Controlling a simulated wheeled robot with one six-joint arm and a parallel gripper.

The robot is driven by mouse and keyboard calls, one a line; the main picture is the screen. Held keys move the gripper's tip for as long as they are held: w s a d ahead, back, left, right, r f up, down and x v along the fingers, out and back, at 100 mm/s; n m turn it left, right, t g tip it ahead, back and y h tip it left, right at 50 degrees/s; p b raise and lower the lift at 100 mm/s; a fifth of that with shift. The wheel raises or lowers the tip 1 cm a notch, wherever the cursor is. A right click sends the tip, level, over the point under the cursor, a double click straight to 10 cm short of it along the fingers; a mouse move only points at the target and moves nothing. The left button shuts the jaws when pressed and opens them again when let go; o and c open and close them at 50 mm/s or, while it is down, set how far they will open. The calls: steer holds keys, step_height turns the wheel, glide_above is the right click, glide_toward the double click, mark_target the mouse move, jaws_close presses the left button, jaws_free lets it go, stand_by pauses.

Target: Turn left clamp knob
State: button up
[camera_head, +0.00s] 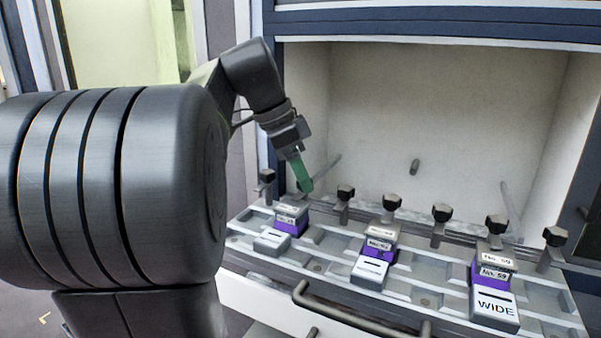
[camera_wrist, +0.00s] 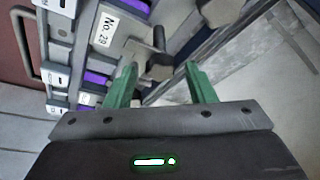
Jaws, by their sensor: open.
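A row of several dark clamp knobs on short grey posts runs along the back of the grey fixture tray (camera_head: 405,300). The leftmost knob (camera_head: 267,175) stands beside the left labelled block (camera_head: 292,210); another knob (camera_head: 346,191) stands to that block's right. My gripper (camera_head: 303,182), with green fingers, points down above and just behind the left block, between these two knobs. In the wrist view my gripper (camera_wrist: 162,68) is open, a finger on each side. A grey clamp piece with a dark knob (camera_wrist: 159,38) lies ahead between the fingers; contact cannot be told.
Two more stacks of labelled blocks with purple parts, the middle one (camera_head: 372,262) and the right one (camera_head: 494,290), sit on the tray. A bar handle (camera_head: 345,318) runs along the front. The white tunnel chamber (camera_head: 440,110) behind is mostly empty, with side walls.

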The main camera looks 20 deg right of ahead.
steer(key=shift+c, duration=0.2)
steer(key=c, duration=0.9)
steer(key=shift+c, duration=0.2)
steer(key=shift+n, duration=0.3)
steer(key=n+t+p, duration=0.1)
steer(key=n, duration=0.3)
steer(key=shift+s+t, duration=0.15)
steer(key=shift+t, duration=0.25)
steer(key=n+t+p, duration=0.1)
steer(key=n, duration=0.4)
steer(key=shift+s+r+t+p, duration=0.1)
steer(key=shift+s+t+p, duration=0.05)
steer(key=shift+t+p, duration=0.25)
steer(key=n+y+p, duration=0.1)
steer(key=n, duration=0.1)
steer(key=n+t+p, duration=0.1)
steer(key=n, duration=0.1)
steer(key=shift+s+d+y, duration=0.1)
steer(key=shift+d+y, duration=0.1)
steer(key=shift+y, duration=0.2)
steer(key=shift+d+n+t+y+p, duration=0.1)
steer(key=shift+n+t+y+p, duration=0.4)
steer(key=shift+n+p, duration=1.15)
steer(key=shift+n+b, duration=0.55)
steer(key=shift+n, duration=0.2)
